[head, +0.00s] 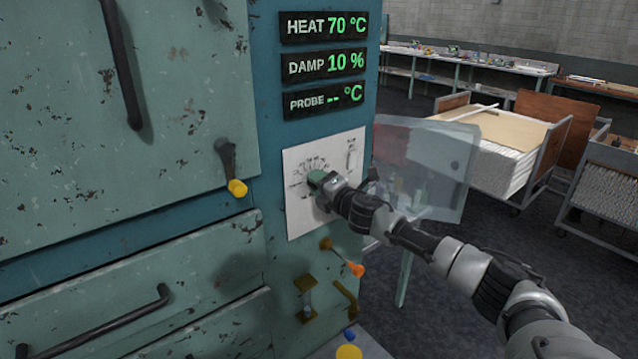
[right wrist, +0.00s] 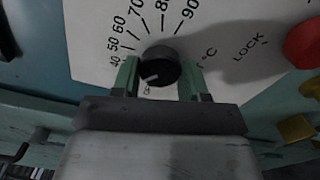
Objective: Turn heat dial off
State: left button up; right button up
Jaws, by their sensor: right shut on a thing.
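The black heat dial (right wrist: 160,66) sits on a white scale plate (right wrist: 100,25) with printed numbers from 40 to 90 and the word LOCK. Its pale pointer mark faces the lower left. My right gripper (right wrist: 159,80) is shut on the dial, one green finger on each side. In the head view my right gripper (head: 318,183) reaches the plate from the right and hides most of the dial. The heat display (head: 325,27) reads 70 °C. My left gripper is not in view.
A clear open cover (head: 440,165) stands right of the plate, close behind my right arm. Below are an orange-tipped lever (head: 343,262) and a brass latch (head: 305,298). A yellow-tipped handle (head: 232,175) is left of the plate. Carts (head: 500,150) stand at right.

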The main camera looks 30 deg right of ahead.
jog(key=shift+f+n+p, duration=0.15)
jog(key=shift+n+p, duration=0.05)
jog(key=shift+n, duration=2)
jog(key=shift+f+n+p, duration=0.1)
jog(key=shift+n+p, duration=0.05)
jog(key=shift+n, duration=2.05)
jog(key=o, duration=0.9)
jog(key=shift+r, duration=0.1)
jog(key=s+b, duration=0.1)
jog(key=s, duration=0.2)
jog(key=s+b, duration=0.1)
jog(key=s, duration=0.3)
jog(key=s+d+b, duration=0.1)
jog(key=s, duration=0.2)
jog(key=shift+s+b, duration=0.4)
